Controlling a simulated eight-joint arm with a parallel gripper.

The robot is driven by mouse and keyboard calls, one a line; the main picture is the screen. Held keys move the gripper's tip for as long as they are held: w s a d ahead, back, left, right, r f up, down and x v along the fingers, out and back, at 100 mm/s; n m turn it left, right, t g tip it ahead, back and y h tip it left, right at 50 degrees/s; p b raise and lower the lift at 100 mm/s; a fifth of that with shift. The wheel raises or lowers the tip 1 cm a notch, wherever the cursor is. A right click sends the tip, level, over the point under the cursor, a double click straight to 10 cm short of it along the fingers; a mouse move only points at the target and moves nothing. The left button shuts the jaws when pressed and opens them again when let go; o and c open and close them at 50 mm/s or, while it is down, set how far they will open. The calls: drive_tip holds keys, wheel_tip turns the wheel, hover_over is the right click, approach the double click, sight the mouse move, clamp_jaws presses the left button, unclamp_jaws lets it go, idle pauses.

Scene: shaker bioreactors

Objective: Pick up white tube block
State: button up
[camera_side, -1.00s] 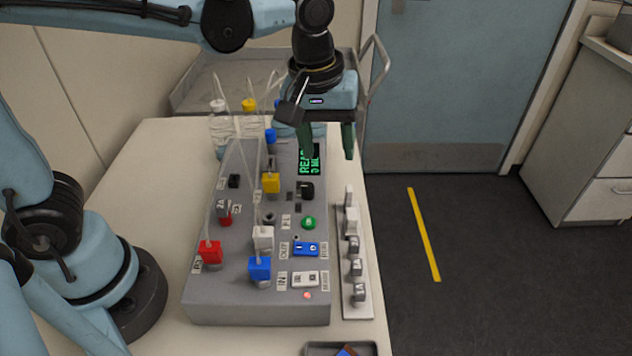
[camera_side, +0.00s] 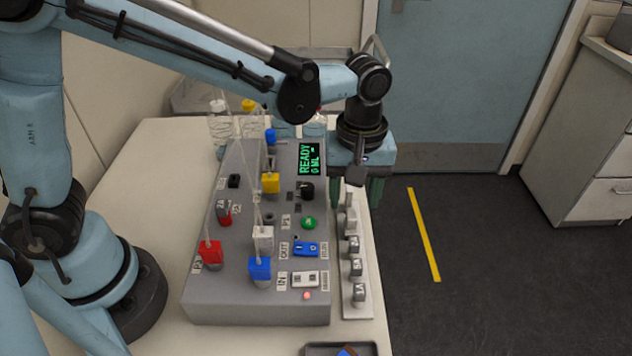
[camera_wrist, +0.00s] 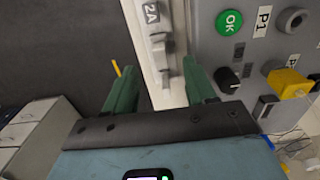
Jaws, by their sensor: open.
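A white block (camera_side: 263,238) with a thin tube rising from it sits on the grey console, between the red and blue blocks. Another whitish block (camera_side: 351,217) stands toward the far end of the narrow pale rack (camera_side: 354,312) along the console's right side. My gripper (camera_side: 366,193) is over the far end of this rack, pointing down, its green fingers apart. In the wrist view my open gripper (camera_wrist: 160,68) has one finger on each side of the rack strip, with small pale grey pieces (camera_wrist: 159,42) between and ahead. I cannot tell the fingertip height above the rack.
The grey console (camera_side: 235,312) carries red (camera_side: 211,256), blue (camera_side: 260,269) and yellow (camera_side: 271,183) blocks, tubes and a lit screen (camera_side: 311,158). Bottles (camera_side: 219,125) stand behind. A tray (camera_side: 341,350) lies at the front edge.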

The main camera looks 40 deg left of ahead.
sight(352, 213)
drive_tip(key=shift+f, duration=2.85)
clamp_jaws()
